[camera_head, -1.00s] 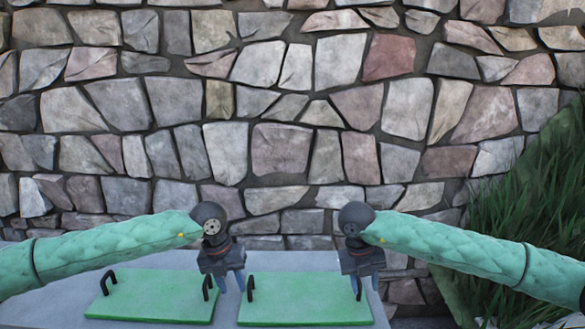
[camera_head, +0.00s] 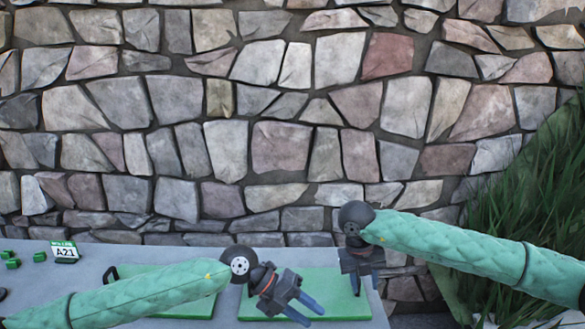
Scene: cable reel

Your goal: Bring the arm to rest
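My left arm reaches in from the left, low in the picture. Its gripper (camera_head: 307,311) hangs over the right green panel (camera_head: 332,312), with its two blue fingers apart and nothing seen between them. My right arm comes in from the right. Its gripper (camera_head: 366,286) points down at the right edge of that panel, with its fingers apart and nothing seen between them. No cable reel is in view.
A grey table (camera_head: 100,259) stands before a stone wall (camera_head: 290,148). My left arm partly covers the left green panel (camera_head: 196,304) and its black handle (camera_head: 110,277). Grass (camera_head: 530,190) grows at right.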

